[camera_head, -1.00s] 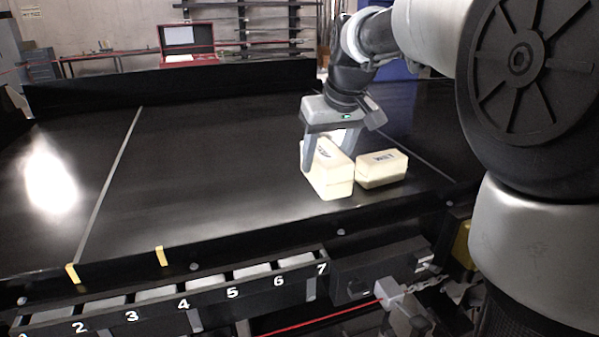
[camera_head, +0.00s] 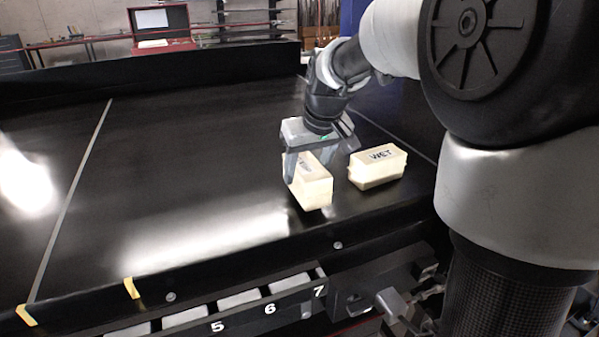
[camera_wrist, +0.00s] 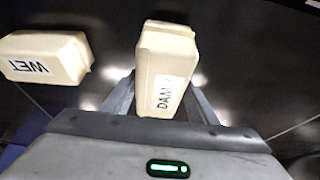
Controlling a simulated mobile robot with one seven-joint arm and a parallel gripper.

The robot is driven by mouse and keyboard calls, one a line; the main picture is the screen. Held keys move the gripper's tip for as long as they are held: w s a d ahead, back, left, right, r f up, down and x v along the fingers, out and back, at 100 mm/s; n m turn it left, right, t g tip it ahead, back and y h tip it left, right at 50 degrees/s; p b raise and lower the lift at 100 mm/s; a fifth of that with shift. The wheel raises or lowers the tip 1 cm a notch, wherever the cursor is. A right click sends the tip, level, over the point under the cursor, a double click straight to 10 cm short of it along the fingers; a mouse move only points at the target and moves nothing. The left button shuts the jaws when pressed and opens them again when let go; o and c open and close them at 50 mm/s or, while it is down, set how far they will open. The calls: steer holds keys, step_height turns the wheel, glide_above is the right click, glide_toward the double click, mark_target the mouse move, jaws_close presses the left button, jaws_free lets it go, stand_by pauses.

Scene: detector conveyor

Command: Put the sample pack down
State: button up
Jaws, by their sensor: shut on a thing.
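A cream sample pack (camera_head: 317,188) is between the fingers of my gripper (camera_head: 306,168) over the black belt. In the wrist view the pack (camera_wrist: 165,50) shows a white label whose visible letters read "DAM"; the end of the word is hidden. My gripper (camera_wrist: 165,98) is shut on this pack, one finger on each side. The pack is slightly tilted in the head view; I cannot tell whether its underside touches the belt. A second cream pack (camera_head: 378,168), marked "WET", sits to its right, with a gap between them. It shows at left in the wrist view (camera_wrist: 45,57).
The black conveyor (camera_head: 190,165) is clear to the left of the packs. A raised dark edge (camera_head: 220,266) runs along the near side, with numbered bins (camera_head: 240,299) below it. A red case (camera_head: 163,42) stands open beyond the far wall.

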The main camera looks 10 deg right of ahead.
steer(key=shift+w+f, duration=0.1)
steer(key=shift+f, duration=0.9)
steer(key=shift+f, duration=0.15)
steer(key=o, duration=1.6)
steer(key=shift+c, duration=0.2)
steer(key=shift+r, duration=0.35)
steer(key=v, duration=1.1)
steer(key=shift+s+d+r, duration=0.1)
steer(key=shift+s+r, duration=0.1)
steer(key=shift+s, duration=0.05)
